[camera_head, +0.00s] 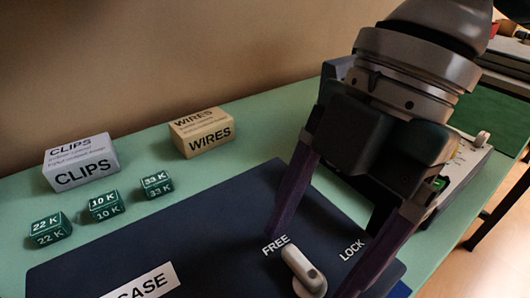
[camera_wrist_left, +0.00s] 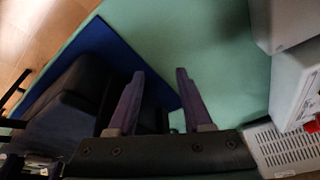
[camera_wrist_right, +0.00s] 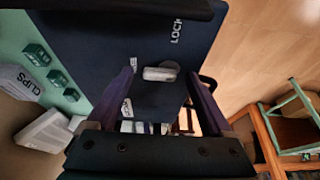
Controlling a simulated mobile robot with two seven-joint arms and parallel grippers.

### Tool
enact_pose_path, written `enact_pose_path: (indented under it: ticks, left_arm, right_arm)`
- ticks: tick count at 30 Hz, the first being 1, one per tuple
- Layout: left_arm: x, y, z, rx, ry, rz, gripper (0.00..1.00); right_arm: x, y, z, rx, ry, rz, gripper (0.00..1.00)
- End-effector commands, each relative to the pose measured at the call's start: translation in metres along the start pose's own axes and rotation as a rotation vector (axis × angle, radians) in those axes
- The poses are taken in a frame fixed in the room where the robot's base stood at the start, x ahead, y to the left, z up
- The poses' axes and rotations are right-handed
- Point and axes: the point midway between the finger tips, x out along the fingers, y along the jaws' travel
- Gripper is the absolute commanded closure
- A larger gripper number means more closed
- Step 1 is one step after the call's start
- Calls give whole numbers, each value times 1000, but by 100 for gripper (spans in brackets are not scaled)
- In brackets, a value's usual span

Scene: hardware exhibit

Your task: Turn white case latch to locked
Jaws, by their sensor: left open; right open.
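The dark navy case (camera_head: 200,245) lies on the green table with a "CASE" label on its top. Its white latch (camera_head: 303,272) sits between the printed words FREE and LOCK, with its upper end slanting toward FREE. My right gripper (camera_head: 312,262) reaches down over the case, open, with its purple fingers on either side of the latch. The right wrist view also shows the latch (camera_wrist_right: 160,74) between the spread fingers; contact cannot be told. My left gripper (camera_wrist_left: 160,73) is open and empty, seen only in its wrist view, above the table and a blue mat (camera_wrist_left: 90,55).
A CLIPS box (camera_head: 82,165), a WIRES box (camera_head: 202,132) and small green blocks (camera_head: 105,205) stand left of and behind the case. A pale device (camera_head: 468,160) stands at the right behind my right arm. Grey boxes (camera_wrist_left: 295,80) stand right of my left gripper.

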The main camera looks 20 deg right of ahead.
Motion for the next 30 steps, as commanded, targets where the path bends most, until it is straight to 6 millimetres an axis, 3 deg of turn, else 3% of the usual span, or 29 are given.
enact_pose_path:
  ticks: [2, 24, 30]
  left_arm:
    - [0, 0, 0, 1, 0, -1, 50]
    - [0, 0, 0, 0, -1, 0, 50]
    - [-3, 0, -1, -2, 0, 2, 50]
  right_arm:
    - [0, 0, 0, 0, 0, 0, 16]
    - [-1, 0, 0, 0, 0, 0, 99]
    - [-2, 0, 0, 9, 0, 2, 100]
